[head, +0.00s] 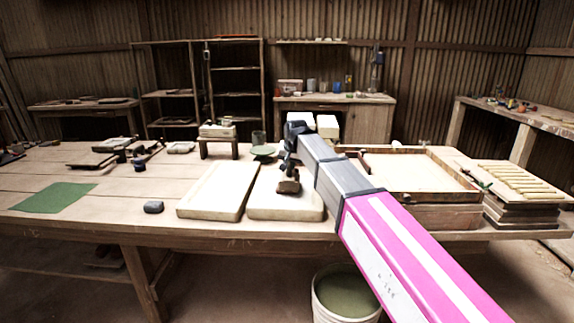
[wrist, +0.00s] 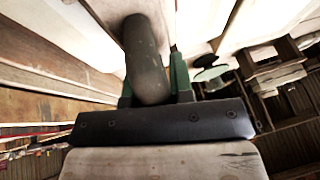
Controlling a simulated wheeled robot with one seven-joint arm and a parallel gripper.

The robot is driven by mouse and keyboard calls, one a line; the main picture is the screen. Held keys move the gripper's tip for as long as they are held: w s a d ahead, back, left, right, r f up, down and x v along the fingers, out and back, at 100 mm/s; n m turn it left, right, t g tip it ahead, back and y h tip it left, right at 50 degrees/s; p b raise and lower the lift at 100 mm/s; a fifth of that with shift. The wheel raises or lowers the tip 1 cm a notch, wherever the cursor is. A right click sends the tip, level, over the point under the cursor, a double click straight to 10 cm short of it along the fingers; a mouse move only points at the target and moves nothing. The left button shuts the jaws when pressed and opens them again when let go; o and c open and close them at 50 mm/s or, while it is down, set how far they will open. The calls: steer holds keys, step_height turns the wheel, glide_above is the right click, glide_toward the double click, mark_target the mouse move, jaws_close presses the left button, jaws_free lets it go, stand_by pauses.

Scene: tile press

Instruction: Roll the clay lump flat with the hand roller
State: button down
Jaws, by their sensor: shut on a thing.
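My gripper (head: 287,166) hangs over the right one of two pale boards (head: 262,212), its green fingers pointing down. In the wrist view my gripper (wrist: 152,90) is shut on a grey-brown rounded bar, which I take for the hand roller (wrist: 147,55). In the head view the roller (head: 288,186) shows as a small brown shape just below the fingers, low over the board. I cannot tell whether it touches the board. I cannot make out the clay lump with certainty; it may be hidden by the roller or the gripper.
A dark grey block (head: 153,207) lies near the table's front edge. The left pale board (head: 215,192) is bare. A wooden-framed tray (head: 440,190) stands right of my arm, with stacked slats (head: 520,185) beyond. A green mat (head: 52,197) lies left. A bucket (head: 345,300) stands below.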

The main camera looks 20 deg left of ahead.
steer(key=shift+w+d+f, duration=0.1)
steer(key=shift+d+f, duration=0.05)
steer(key=shift+d, duration=0.4)
steer(key=shift+w+d+f, duration=0.1)
steer(key=shift+d, duration=0.4)
steer(key=shift+s+a+r, duration=0.1)
steer(key=shift+s+a, duration=0.15)
steer(key=shift+a, duration=0.65)
steer(key=shift+s+a, duration=0.3)
steer(key=shift+a, duration=0.6)
steer(key=shift+s+a+r, duration=0.1)
steer(key=shift+s+a, duration=0.15)
steer(key=shift+a, duration=0.65)
steer(key=shift+w+d+r, duration=0.1)
steer(key=shift+w+d, duration=0.15)
steer(key=shift+d, duration=0.45)
steer(key=shift+w+d, duration=0.25)
steer(key=shift+d, duration=0.45)
